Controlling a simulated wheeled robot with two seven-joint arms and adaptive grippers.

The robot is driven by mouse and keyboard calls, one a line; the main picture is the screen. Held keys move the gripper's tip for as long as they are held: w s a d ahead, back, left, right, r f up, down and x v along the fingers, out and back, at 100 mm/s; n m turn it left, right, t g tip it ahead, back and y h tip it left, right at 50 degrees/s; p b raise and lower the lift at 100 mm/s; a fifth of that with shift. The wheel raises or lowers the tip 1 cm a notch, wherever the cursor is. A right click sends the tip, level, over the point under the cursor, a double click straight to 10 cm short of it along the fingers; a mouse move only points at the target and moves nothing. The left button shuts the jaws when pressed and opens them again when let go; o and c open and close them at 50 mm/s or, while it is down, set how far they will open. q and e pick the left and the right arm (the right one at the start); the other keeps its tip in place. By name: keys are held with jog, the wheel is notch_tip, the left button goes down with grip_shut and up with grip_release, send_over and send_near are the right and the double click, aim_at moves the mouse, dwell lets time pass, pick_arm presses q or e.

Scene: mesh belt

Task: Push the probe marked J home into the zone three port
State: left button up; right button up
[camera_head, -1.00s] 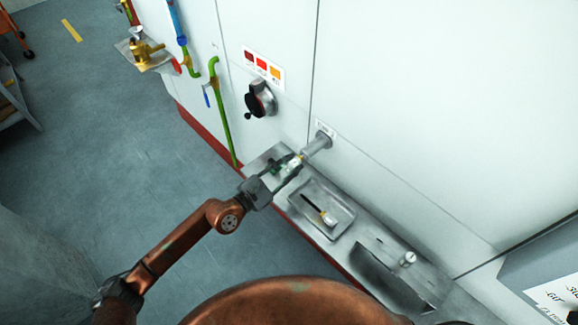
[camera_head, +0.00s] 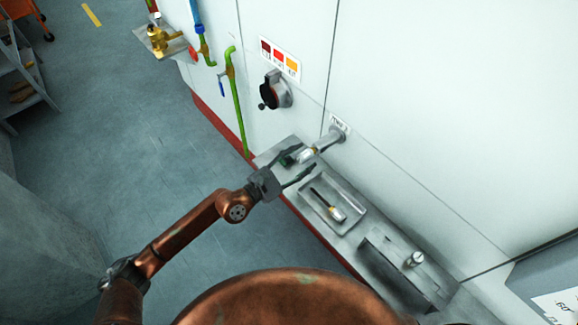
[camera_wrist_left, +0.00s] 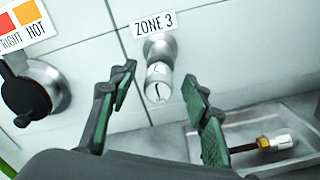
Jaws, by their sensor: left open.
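The probe marked J (camera_wrist_left: 158,84) is a short white cylinder with dark marks, set in the grey round port (camera_wrist_left: 160,46) under the ZONE 3 label (camera_wrist_left: 153,22). Its white head sticks out of the port. In the head view the probe (camera_head: 307,154) shows at the end of the port (camera_head: 331,138) on the wall. My left gripper (camera_head: 299,161) is open and empty, with its green-padded fingertips on either side of the probe's outer end. In the left wrist view the gripper (camera_wrist_left: 162,93) has clear gaps to the probe. My right gripper is not in view.
A metal tray (camera_head: 349,226) on the ledge holds another probe (camera_head: 329,206) with a dark shaft and white head. A grey box (camera_head: 385,268) stands further right on the ledge. A black knob (camera_head: 270,91) and green pipe (camera_head: 238,110) are left of the port.

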pick_arm(q)
jog(key=v, duration=1.1)
dwell(0.3)
